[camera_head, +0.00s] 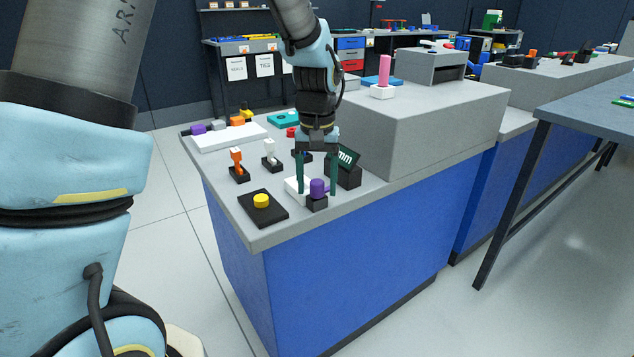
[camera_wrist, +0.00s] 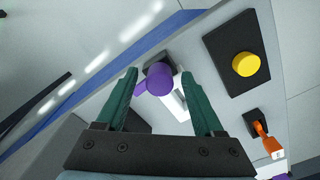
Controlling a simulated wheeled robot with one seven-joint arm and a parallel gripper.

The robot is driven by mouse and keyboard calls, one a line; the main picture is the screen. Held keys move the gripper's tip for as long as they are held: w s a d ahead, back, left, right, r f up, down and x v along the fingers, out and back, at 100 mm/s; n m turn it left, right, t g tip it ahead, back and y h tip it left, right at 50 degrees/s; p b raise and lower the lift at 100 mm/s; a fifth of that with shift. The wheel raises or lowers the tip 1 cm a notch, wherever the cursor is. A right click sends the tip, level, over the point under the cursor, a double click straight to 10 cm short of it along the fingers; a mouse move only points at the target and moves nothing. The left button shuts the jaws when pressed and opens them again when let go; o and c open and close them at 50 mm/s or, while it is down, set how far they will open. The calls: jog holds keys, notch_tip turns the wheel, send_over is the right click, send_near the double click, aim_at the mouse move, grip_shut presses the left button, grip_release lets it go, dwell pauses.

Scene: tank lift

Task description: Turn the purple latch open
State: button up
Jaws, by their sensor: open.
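The purple latch (camera_head: 317,187) stands on a small dark block near the front edge of the grey bench top. In the wrist view the latch (camera_wrist: 158,80) shows a round purple knob with a short arm pointing to the lower left. My gripper (camera_head: 319,190) points down over the latch, with its two green fingers apart. In the wrist view my gripper (camera_wrist: 165,82) has one finger on each side of the knob, and a gap shows beside the knob. I cannot tell whether either finger touches the latch. A white piece lies behind the latch, partly hidden.
A yellow button on a black plate (camera_head: 261,202) sits left of the latch. An orange switch (camera_head: 237,165) and a white switch (camera_head: 270,156) stand farther back. A dark display block (camera_head: 347,167) is close on the right, before a large grey box (camera_head: 425,125).

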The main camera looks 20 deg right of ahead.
aim_at(317, 181)
grip_shut()
dwell(0.4)
jog(key=shift+w+r, duration=0.1)
dwell(1.1)
grip_release()
notch_tip(317, 181, up, 11)
dwell(0.6)
